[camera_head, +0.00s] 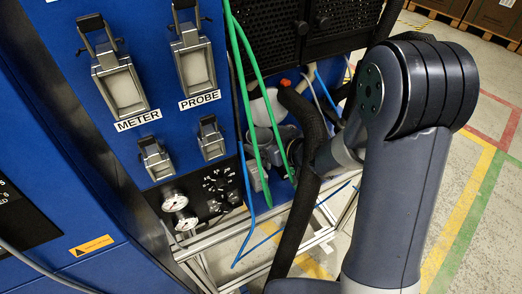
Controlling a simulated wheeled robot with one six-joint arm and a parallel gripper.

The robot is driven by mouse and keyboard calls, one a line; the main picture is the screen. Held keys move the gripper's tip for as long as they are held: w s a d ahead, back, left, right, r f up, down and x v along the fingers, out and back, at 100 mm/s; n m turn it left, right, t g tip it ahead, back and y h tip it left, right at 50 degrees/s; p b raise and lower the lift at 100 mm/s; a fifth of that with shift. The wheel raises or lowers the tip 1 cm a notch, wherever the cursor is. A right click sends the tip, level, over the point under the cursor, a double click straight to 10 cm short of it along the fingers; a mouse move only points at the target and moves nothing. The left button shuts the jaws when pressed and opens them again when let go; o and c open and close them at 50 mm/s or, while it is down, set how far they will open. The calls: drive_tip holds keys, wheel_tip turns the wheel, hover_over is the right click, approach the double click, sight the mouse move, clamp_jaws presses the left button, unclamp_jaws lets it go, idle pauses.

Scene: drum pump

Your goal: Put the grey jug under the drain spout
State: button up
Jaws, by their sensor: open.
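I cannot make out the grey jug or the drain spout in the head view. My arm (400,200) fills the right of the picture and its far links run back left behind a thick black hose (312,185). My gripper cannot be made out; the far end of the arm is hidden among hoses and pale grey parts near the machine's lower front.
A blue machine panel (165,95) carries latched METER (122,88) and PROBE (196,66) fittings, with gauges (174,201) below. Green hoses (262,95) and a blue hose (246,215) hang before a metal frame (214,244). Open floor (485,215) lies at right.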

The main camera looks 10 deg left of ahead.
drive_tip(key=shift+x, duration=1.1)
drive_tip(key=shift+c, duration=0.5)
drive_tip(key=shift+r, duration=0.1)
drive_tip(key=c, duration=1.4)
wheel_tip(320, 180, up, 7)
drive_tip(key=shift+r+p, duration=0.25)
drive_tip(key=shift+p, duration=0.5)
drive_tip(key=s+d, duration=1.1)
drive_tip(key=d, duration=0.3)
drive_tip(key=shift+d+f+b, duration=0.25)
drive_tip(key=shift+f+b, duration=0.05)
drive_tip(key=shift+b, duration=0.05)
